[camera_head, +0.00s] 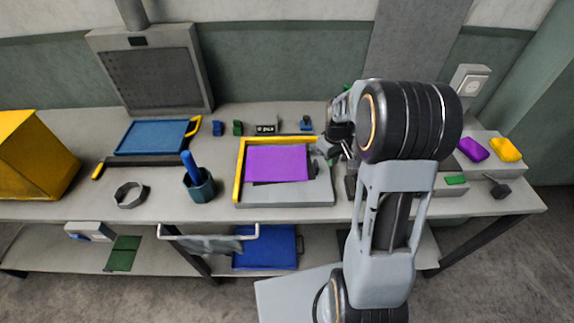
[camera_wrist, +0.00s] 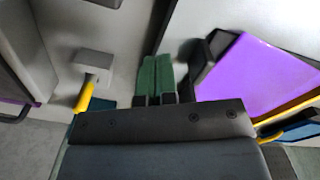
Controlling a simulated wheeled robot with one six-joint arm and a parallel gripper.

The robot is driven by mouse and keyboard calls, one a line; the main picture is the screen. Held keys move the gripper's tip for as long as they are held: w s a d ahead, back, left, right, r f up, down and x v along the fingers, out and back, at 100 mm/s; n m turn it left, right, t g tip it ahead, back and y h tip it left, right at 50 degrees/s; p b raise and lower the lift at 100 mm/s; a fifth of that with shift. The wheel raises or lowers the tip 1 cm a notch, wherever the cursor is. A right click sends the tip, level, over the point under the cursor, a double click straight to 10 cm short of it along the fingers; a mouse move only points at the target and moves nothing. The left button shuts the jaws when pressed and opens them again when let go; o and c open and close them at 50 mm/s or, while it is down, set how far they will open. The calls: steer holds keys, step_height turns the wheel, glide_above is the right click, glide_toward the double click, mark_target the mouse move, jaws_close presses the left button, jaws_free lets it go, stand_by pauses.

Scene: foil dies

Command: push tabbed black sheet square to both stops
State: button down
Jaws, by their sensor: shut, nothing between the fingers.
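A grey plate (camera_head: 290,198) on the bench has a yellow stop along its left side (camera_head: 239,172) and another along its back (camera_head: 275,139). A purple sheet (camera_head: 277,163) lies on it, near both stops. Dark edges of a black sheet (camera_head: 313,168) show at the purple sheet's right and front; most of it is hidden, and its tab is not clear. The purple sheet also shows in the wrist view (camera_wrist: 262,75), with black beside it. My gripper (camera_wrist: 157,72) has green fingers that are shut and empty, beside the black part; contact cannot be told.
A dark blue cup (camera_head: 199,187) with a blue tool stands left of the plate, with a dark ring (camera_head: 130,195) further left. Small blocks (camera_head: 238,128) stand behind. Purple (camera_head: 472,149) and yellow (camera_head: 505,149) pieces lie at the right. My arm hides the bench right of the plate.

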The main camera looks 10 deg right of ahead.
mark_target(316, 162)
steer(key=shift+f+b, duration=0.4)
steer(key=shift+f, duration=0.2)
steer(key=shift+a, duration=0.15)
stand_by(0.7)
steer(key=shift+w+a, duration=0.25)
steer(key=shift+a, duration=0.9)
steer(key=shift+w+a, duration=0.25)
steer(key=shift+a, duration=0.9)
steer(key=shift+d, duration=0.15)
steer(key=shift+s+d, duration=0.15)
steer(key=shift+d, duration=0.3)
step_height(316, 162, up, 8)
steer(key=p, duration=0.6)
steer(key=shift+r, duration=0.15)
